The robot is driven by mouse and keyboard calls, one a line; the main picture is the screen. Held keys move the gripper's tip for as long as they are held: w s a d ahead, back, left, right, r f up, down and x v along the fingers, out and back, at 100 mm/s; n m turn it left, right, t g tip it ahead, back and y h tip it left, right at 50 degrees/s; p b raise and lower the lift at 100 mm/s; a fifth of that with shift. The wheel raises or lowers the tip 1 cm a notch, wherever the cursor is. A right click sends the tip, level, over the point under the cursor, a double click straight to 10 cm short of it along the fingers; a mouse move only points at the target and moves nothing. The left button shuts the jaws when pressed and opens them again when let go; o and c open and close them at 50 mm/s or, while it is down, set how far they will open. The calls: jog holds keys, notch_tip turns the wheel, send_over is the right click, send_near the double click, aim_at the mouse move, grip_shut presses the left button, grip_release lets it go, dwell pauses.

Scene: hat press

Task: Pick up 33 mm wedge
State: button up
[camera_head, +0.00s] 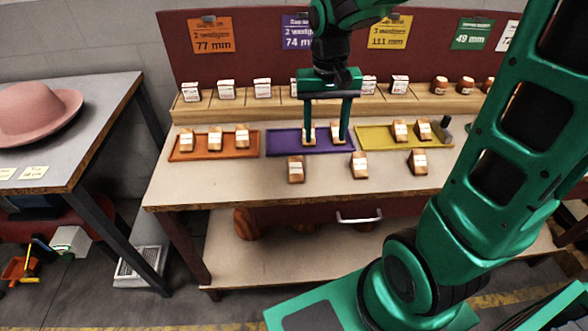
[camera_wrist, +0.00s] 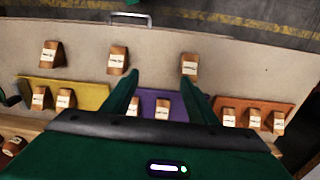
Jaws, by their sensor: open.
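Several wooden wedges with white labels lie on the workbench; the labels are too small to read, so I cannot tell which is 33 mm. Three stand loose along the front: a left one (camera_head: 296,169), a middle one (camera_head: 359,166) and a right one (camera_head: 418,161). Two more, a left wedge (camera_head: 309,134) and a right wedge (camera_head: 336,131), sit in the purple tray (camera_head: 283,143). My gripper (camera_head: 325,141) points down over this tray, open and empty. In the wrist view, my fingertips (camera_wrist: 160,78) lie between the left loose wedge (camera_wrist: 190,64) and the middle one (camera_wrist: 118,60).
An orange tray (camera_head: 174,154) with three wedges is at left, a yellow tray (camera_head: 375,143) with two at right. A rear ledge (camera_head: 190,113) holds several labelled blocks. The bench front (camera_head: 230,185) is bare. A side table (camera_head: 100,110) bears a pink hat (camera_head: 35,110).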

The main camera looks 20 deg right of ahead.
send_over(295, 163)
jog(key=f, duration=0.2)
jog(key=shift+n, duration=0.4)
jog(key=f, duration=0.4)
jog(key=shift+w+a+f, duration=0.1)
jog(key=shift+w+a, duration=0.05)
jog(key=shift+a, duration=0.05)
jog(key=shift+s+d+f, duration=0.1)
jog(key=shift+f, duration=1.55)
jog(key=shift+s+d+f, duration=0.1)
jog(key=shift+f, duration=1.5)
jog(key=c, duration=1.1)
jog(key=shift+r, duration=0.1)
